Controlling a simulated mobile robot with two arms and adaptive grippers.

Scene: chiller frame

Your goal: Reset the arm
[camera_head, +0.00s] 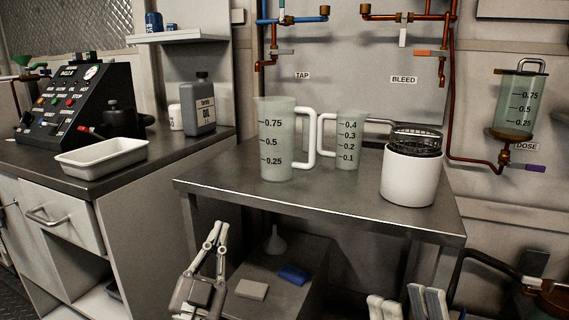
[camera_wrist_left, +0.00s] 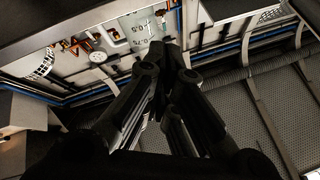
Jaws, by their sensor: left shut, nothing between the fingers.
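My left gripper (camera_head: 217,228) is in the lower left-middle of the head view, pointing up, below the front edge of the steel table (camera_head: 330,207). Its fingertips are close together and it holds nothing. In the left wrist view its dark fingers (camera_wrist_left: 172,50) meet at the tips with nothing between them. Two pale, pronged shapes (camera_head: 427,303) rise from the bottom edge right of the middle in the head view; they may be my right gripper, but too little shows to tell its jaw state.
On the table stand a large measuring jug (camera_head: 277,165), a smaller jug (camera_head: 347,150) and a white pot with a dark basket (camera_head: 410,178). A funnel (camera_head: 275,243) and blue block (camera_head: 293,275) sit on a lower shelf. A white tray (camera_head: 100,157) lies on the left counter.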

